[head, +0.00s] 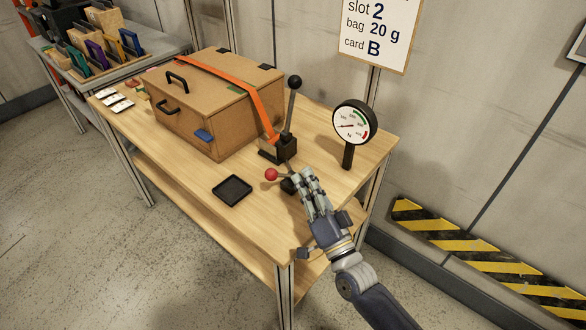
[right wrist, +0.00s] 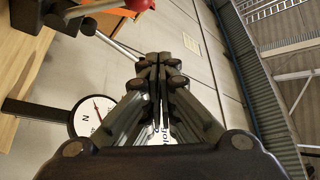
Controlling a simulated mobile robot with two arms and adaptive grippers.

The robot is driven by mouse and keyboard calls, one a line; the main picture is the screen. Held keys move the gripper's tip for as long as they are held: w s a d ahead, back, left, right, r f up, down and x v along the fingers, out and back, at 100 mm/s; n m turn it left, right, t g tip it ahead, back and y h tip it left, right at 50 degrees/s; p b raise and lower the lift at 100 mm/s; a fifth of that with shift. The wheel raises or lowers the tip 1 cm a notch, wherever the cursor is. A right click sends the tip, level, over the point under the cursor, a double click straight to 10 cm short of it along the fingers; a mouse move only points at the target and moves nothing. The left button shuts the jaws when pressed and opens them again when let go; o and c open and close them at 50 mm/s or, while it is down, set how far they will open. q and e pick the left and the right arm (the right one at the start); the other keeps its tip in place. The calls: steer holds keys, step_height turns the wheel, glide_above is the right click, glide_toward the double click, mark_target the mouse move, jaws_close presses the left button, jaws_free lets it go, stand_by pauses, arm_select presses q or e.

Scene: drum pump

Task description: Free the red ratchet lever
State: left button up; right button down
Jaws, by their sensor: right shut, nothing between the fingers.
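The red ball knob (head: 271,174) of a short lever stands near the table's right part, beside a small black block (head: 287,187). The knob shows at the top edge of the right wrist view (right wrist: 138,4). Behind it, a tall lever with a black knob (head: 294,82) rises nearly upright from a black ratchet base (head: 279,152). An orange strap (head: 245,88) runs over the brown box (head: 205,110) to that base. My right gripper (head: 304,174) is shut and empty, just right of the red knob and apart from it; its closed fingertips show in the wrist view (right wrist: 158,60). My left gripper is out of view.
A round gauge (head: 354,122) on a post stands right of the levers. A black tray (head: 232,188) lies near the table's front edge. Small white pieces (head: 115,101) lie at the left end. The wooden table (head: 195,183) is bare around the tray.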

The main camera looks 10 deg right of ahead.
steer(key=s, duration=0.1)
steer(key=s+d+f, duration=0.1)
steer(key=s, duration=0.1)
steer(key=shift+d+f, duration=0.25)
steer(key=shift+f, duration=0.15)
